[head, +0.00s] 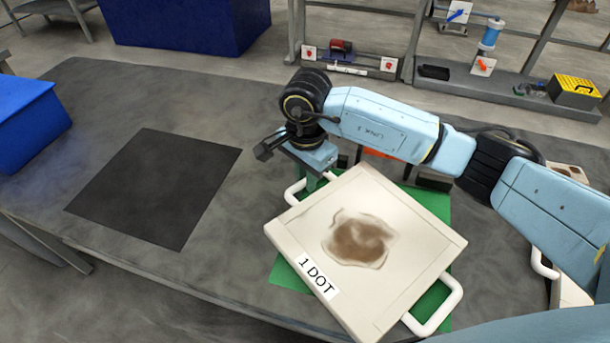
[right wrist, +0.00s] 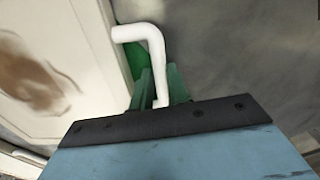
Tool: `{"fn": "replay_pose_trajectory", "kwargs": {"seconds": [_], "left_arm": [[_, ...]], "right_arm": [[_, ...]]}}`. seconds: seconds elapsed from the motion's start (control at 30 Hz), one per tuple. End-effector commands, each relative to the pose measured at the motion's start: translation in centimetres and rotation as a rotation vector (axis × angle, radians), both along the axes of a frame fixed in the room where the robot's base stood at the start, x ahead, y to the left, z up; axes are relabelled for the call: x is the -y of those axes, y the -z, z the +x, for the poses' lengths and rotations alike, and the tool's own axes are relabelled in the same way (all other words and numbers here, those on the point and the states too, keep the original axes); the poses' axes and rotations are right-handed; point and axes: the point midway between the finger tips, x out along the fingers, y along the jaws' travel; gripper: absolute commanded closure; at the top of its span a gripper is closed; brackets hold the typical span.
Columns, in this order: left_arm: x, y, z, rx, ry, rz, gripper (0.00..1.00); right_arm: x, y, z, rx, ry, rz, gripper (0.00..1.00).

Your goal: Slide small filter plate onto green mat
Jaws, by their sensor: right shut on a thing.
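A square cream filter plate (head: 330,240) with a brown stain and a "1 DOT" label lies over the green mat (head: 288,276), turned at an angle to it. Green shows past its edges on several sides. It has white handles at its far-left and near-right ends. My right gripper (head: 312,182) is at the far-left handle. In the right wrist view, the green fingers (right wrist: 160,88) are closed on the white handle (right wrist: 152,52), beside the plate (right wrist: 60,60). I cannot tell whether the plate touches the mat all over. My left gripper is not in view.
A black mat (head: 155,187) lies bare on the grey table (head: 235,240) to the left. A blue bin (head: 28,122) stands at the far left. Another white-handled plate (head: 566,288) shows partly behind my right arm. A shelf with small items stands behind the table.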

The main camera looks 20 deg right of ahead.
Motion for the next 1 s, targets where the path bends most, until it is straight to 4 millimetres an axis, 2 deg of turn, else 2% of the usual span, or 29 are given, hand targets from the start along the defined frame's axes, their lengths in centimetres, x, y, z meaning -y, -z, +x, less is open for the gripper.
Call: {"fn": "replay_pose_trajectory", "kwargs": {"seconds": [0.17,0.4,0.53,0.57,0.73,1.0], "left_arm": [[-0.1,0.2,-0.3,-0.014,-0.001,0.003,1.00],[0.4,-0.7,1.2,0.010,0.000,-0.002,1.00],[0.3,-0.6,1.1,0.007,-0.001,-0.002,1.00],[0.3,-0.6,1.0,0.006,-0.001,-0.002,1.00],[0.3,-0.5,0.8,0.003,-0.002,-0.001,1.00],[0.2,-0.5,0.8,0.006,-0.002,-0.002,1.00]], "right_arm": [[0.7,-0.1,0.3,0.005,-0.004,0.001,1.00],[1.3,-0.2,0.4,0.005,-0.005,0.003,1.00],[1.3,-0.2,0.4,0.006,-0.006,0.004,1.00],[1.3,-0.2,0.4,0.006,-0.006,0.004,0.81],[1.3,-0.1,0.4,0.003,-0.004,0.004,0.59],[1.3,-0.1,0.3,0.001,-0.003,0.003,0.58]]}}
